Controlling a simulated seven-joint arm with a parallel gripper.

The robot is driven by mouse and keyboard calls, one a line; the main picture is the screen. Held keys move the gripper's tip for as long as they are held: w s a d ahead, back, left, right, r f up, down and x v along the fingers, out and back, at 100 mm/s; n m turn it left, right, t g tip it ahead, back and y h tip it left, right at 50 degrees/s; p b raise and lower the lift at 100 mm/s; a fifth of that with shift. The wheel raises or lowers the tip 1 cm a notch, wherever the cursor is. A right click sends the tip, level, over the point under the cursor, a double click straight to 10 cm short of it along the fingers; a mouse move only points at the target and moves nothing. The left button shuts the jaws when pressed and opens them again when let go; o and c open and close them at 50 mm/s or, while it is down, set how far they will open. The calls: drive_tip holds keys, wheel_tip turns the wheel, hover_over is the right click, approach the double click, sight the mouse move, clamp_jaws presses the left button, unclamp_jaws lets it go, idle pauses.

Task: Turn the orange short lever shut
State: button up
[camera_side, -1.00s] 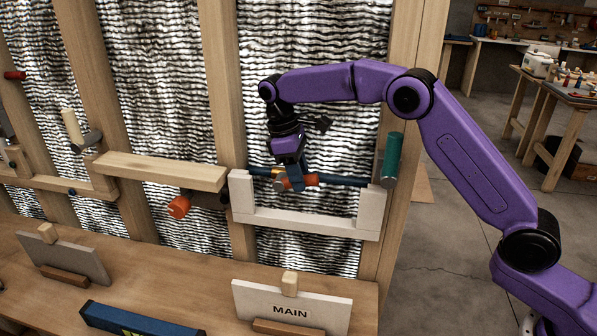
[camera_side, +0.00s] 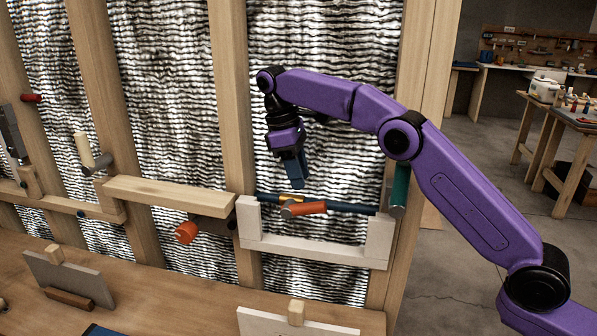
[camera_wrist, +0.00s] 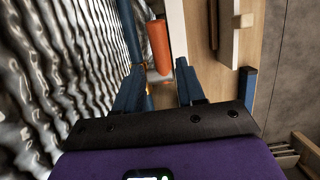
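A short orange lever (camera_side: 304,208) sits on a grey hub at a blue pipe (camera_side: 350,207), inside a pale U-shaped frame (camera_side: 315,250). It lies nearly along the pipe, slightly angled. In the wrist view the orange lever (camera_wrist: 159,45) shows beyond my two fingers, beside the pipe (camera_wrist: 129,28). A small orange-yellow piece (camera_side: 290,199) shows on the pipe near the hub.
Another orange cylinder (camera_side: 187,232) pokes out under a wooden ledge (camera_side: 170,194) to the left. A green handle (camera_side: 399,188) at the right is partly hidden by my arm. Wooden studs (camera_side: 231,100) stand behind. A bench (camera_side: 150,285) with sign plates (camera_side: 290,324) is below.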

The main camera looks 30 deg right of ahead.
idle(0.3)
wheel_tip(320, 180, up, 8)
drive_tip(key=t+y, duration=0.2)
hover_over(317, 208)
drive_tip(key=w, duration=0.1)
drive_tip(key=f, duration=1.7)
drive_tip(key=shift+d, duration=0.35)
drive_tip(key=shift+r, duration=0.1)
clamp_jaws()
